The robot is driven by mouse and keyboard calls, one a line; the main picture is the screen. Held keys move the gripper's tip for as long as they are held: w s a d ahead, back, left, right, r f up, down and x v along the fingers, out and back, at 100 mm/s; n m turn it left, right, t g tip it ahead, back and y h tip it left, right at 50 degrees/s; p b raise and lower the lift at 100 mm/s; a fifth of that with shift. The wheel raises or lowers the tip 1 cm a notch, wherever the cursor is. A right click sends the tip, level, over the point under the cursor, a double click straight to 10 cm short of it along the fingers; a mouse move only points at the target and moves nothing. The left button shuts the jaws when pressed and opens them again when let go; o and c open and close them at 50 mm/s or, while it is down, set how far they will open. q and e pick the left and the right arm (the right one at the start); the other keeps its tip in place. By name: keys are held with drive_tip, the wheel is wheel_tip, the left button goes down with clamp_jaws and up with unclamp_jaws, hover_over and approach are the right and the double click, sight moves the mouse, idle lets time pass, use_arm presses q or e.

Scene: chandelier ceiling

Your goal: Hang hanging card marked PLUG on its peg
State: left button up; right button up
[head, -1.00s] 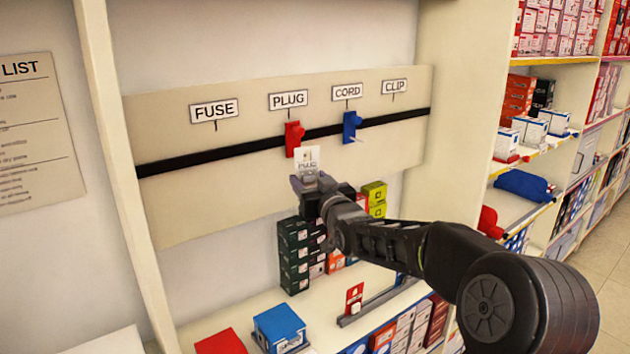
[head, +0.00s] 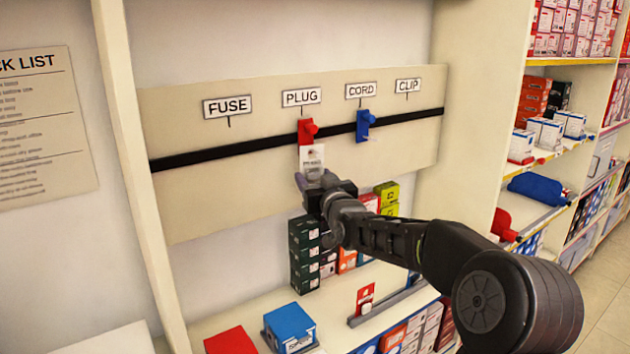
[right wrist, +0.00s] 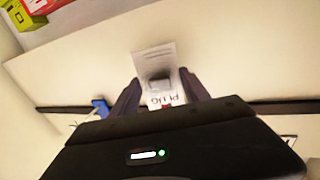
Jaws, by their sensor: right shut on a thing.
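A white card (head: 312,157) with dark lettering is held upright by my right gripper (head: 314,180), which is shut on its lower part. The card also shows between the fingers in the right wrist view (right wrist: 158,75), its lettering upside down. The red peg (head: 306,131) under the PLUG label (head: 302,96) is on the black rail, directly above and partly behind the card. In the head view the card's top overlaps the peg's lower part; I cannot tell whether they touch. My left gripper is not in view.
A blue peg (head: 364,125) sits on the rail under CORD, right of the red one. Stacked dark green boxes (head: 304,255) stand below the board. A blue box (head: 290,328) and a red card (head: 365,297) are on the lower shelf. Stocked shelves stand at right.

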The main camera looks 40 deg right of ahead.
idle(0.4)
drive_tip(key=o, duration=1.1)
drive_tip(key=shift+c, duration=0.2)
drive_tip(key=shift+s+a+b, duration=0.15)
drive_tip(key=shift+s+b, duration=0.2)
drive_tip(key=shift+s, duration=0.2)
drive_tip(key=b+v, duration=0.2)
drive_tip(key=v, duration=0.4)
drive_tip(key=shift+s, duration=0.35)
drive_tip(key=shift+a, duration=0.1)
